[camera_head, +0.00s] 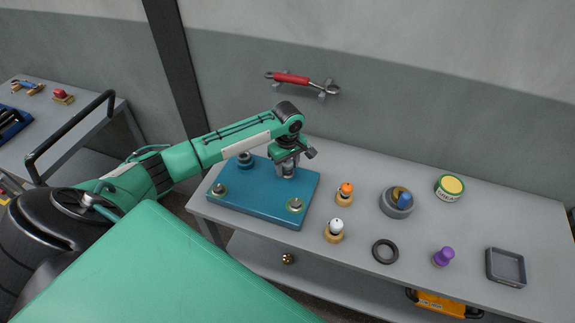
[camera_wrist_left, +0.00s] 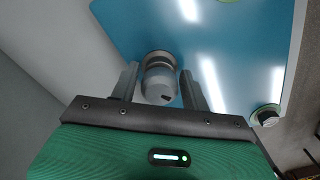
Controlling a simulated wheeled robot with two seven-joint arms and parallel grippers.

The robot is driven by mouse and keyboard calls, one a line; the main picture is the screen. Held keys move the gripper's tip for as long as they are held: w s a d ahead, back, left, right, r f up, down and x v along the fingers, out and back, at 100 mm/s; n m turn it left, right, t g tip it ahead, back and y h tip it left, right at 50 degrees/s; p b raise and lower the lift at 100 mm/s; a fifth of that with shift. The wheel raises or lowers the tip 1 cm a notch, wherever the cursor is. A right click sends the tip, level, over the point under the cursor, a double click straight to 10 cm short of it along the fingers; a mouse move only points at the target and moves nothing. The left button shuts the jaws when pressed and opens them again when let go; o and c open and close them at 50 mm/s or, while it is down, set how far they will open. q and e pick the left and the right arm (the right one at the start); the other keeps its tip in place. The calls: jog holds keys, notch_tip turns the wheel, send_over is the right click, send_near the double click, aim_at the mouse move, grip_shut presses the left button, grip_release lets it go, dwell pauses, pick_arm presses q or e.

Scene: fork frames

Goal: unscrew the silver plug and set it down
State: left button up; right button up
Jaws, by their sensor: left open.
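The silver plug (camera_wrist_left: 160,82) stands on the blue plate (camera_head: 262,200) and shows between the two fingers of my left gripper (camera_wrist_left: 160,88). The fingers are open, one on each side of the plug, with a visible gap at least on the right side. In the head view my left gripper (camera_head: 288,160) points down at the back right part of the plate, and the plug (camera_head: 289,172) is partly hidden by it. My right gripper is not in view.
A grey-blue fitting (camera_head: 245,160) stands at the plate's back left. Right of the plate are an orange-topped piece (camera_head: 346,189), a white-topped piece (camera_head: 336,227), a black ring (camera_head: 385,251), a round holder (camera_head: 397,205), a purple piece (camera_head: 444,256), a tin (camera_head: 449,187) and an empty square tray (camera_head: 506,268).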

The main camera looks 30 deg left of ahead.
pick_arm(q)
jog(key=m, duration=0.5)
jog(key=shift+m, duration=0.3)
jog(key=m, duration=0.5)
jog(key=c, duration=0.6)
jog(key=shift+o, duration=0.2)
jog(key=n, duration=0.5)
jog(key=shift+n, duration=0.3)
jog(key=n, duration=0.6)
jog(key=o, duration=0.6)
jog(key=shift+c, duration=0.2)
